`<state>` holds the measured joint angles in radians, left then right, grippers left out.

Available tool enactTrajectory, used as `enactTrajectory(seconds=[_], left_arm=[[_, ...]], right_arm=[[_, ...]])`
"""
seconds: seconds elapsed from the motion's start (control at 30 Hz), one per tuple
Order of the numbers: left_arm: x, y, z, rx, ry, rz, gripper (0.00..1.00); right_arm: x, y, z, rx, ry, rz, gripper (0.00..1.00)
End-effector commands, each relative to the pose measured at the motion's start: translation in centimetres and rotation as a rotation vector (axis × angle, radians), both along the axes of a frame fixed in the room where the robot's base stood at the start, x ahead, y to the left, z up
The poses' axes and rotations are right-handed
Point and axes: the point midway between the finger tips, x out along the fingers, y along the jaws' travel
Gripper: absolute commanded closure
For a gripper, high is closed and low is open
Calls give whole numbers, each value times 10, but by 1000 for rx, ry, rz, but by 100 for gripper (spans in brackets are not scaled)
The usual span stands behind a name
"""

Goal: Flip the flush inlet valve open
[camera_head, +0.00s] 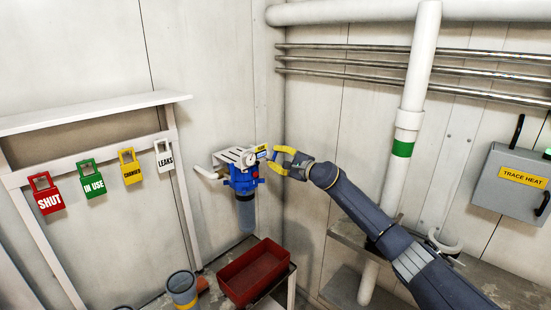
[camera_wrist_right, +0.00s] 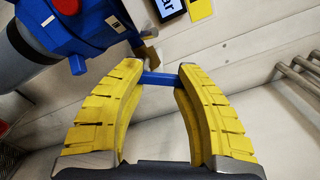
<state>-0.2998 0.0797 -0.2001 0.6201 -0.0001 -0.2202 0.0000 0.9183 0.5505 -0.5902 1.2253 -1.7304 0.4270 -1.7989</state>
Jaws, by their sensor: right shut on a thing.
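A blue filter housing (camera_head: 243,180) with a round gauge (camera_head: 249,158) hangs on a bracket on the back wall. My right gripper (camera_head: 274,160) reaches in from the right, beside the housing's right side. In the right wrist view its yellow fingers (camera_wrist_right: 160,80) are shut on a small blue valve lever (camera_wrist_right: 158,79), which lies across between the fingertips. A brass-coloured fitting (camera_wrist_right: 147,55) sits just beyond the lever, next to the blue housing (camera_wrist_right: 80,30). The lever's far side is partly hidden by the fingertips. My left gripper is not in view.
A black-framed label (camera_wrist_right: 168,8) and yellow tag are close above the fingers. A red bin (camera_head: 256,274) stands below the filter. Coloured tags, including a red SHUT tag (camera_head: 46,193), hang at left. A white vertical pipe (camera_head: 411,100) stands behind my right arm.

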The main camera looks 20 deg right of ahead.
Motion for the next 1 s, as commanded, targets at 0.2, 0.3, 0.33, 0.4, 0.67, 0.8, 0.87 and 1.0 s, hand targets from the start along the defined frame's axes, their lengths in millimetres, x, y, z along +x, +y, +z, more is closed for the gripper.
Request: enactTrajectory(seconds=[0.2, 0.3, 0.33, 0.4, 0.67, 0.8, 0.87, 1.0], left_arm=[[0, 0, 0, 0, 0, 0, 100], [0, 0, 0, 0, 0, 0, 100], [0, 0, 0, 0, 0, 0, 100], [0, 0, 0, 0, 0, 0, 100], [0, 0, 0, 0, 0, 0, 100], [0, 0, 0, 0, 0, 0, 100], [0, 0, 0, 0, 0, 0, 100], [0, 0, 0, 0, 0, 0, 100]], right_arm=[[4, -10, 10, 183, 81, -10, 95], [5, -12, 8, 266, 127, -10, 95], [5, -12, 7, 290, 142, -11, 95], [6, -13, 5, 348, 174, -11, 95], [8, -17, 0, 559, 293, -13, 95], [8, -19, -4, 661, 351, -13, 95], [9, -19, -5, 700, 373, -14, 96], [9, -20, -7, 779, 418, -13, 96]])
